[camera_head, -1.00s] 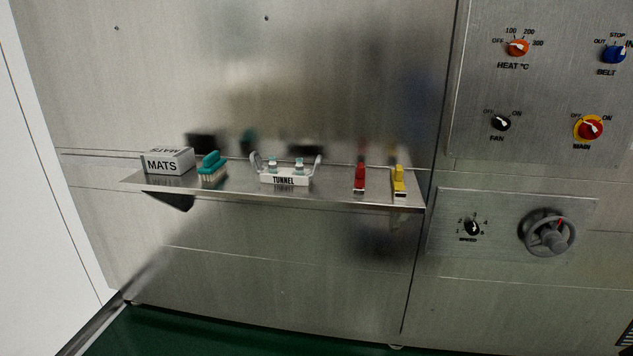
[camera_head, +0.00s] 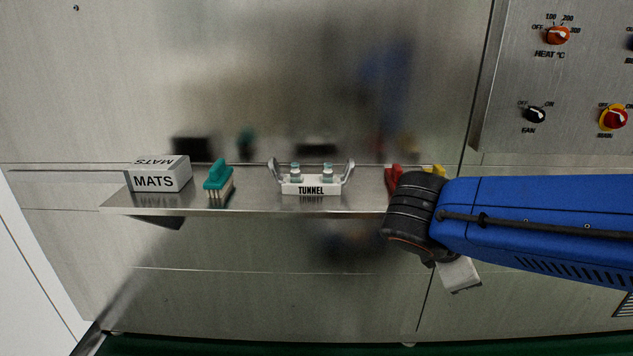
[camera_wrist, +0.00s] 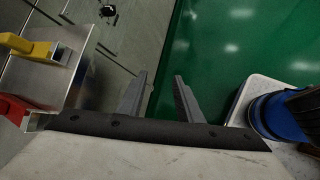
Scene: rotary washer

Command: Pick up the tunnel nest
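The tunnel nest (camera_head: 311,187) is a small white tray labelled TUNNEL, with two grey upright handles and two small teal-and-white vials in it. It stands upright on the metal shelf (camera_head: 265,204), in the head view only. My gripper (camera_wrist: 158,85) shows in the wrist view with its two dark fingers apart and nothing between them. It points past the shelf toward the green floor. In the head view my blue arm reaches in from the right, and its dark wrist is in front of the shelf's right end, to the right of the nest and apart from it.
A white MATS box (camera_head: 155,180) and a teal brush (camera_head: 218,180) stand left of the nest. A red item (camera_head: 394,176) and a yellow item (camera_wrist: 30,46) are at the shelf's right end, partly hidden by my arm in the head view. A steel wall stands behind.

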